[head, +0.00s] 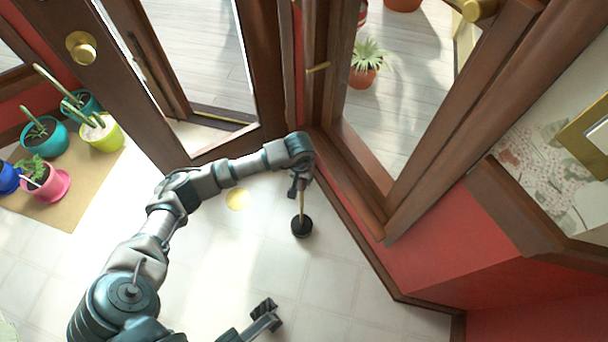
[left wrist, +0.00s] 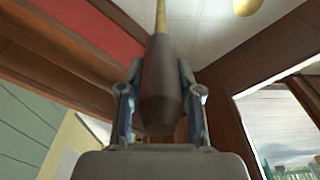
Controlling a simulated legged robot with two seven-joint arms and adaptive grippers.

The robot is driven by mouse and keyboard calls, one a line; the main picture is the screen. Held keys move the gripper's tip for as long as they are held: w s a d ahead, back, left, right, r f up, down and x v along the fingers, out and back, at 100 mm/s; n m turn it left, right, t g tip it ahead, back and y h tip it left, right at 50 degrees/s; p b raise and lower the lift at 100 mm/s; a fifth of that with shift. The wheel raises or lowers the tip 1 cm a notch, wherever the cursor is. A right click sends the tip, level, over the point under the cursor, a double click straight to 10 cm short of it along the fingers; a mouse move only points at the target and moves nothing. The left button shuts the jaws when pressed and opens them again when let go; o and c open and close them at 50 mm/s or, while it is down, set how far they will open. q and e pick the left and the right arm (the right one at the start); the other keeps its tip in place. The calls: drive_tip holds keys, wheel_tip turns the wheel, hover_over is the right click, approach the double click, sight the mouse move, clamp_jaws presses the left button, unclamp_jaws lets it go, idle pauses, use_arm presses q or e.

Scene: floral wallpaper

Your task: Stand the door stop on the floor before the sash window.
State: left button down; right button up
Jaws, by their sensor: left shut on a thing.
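The door stop (head: 302,227) has a round black base and a thin brass rod. In the left wrist view its brown tapering handle (left wrist: 160,85) is between the fingers. My left gripper (head: 299,188) is shut on it, base downward. I cannot tell whether the base touches the floor. A wood-framed glazed opening (head: 345,140), which may be the sash window, stands just behind and right of it. My right gripper (head: 268,315) is low in the head view, empty, its fingers apart.
A yellow disc (head: 238,199) lies on the pale tiled floor (head: 325,275). Several potted plants stand on a tan mat (head: 95,178) at left. A brown door with a brass knob (head: 81,48) is at upper left. Red wall panelling (head: 440,245) bounds the right.

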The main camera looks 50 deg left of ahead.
use_arm(q)
drive_tip(key=c, duration=0.9)
unclamp_jaws()
drive_tip(key=shift+c, duration=0.2)
drive_tip(key=shift+o, duration=0.8)
drive_tip(key=shift+r, duration=0.1)
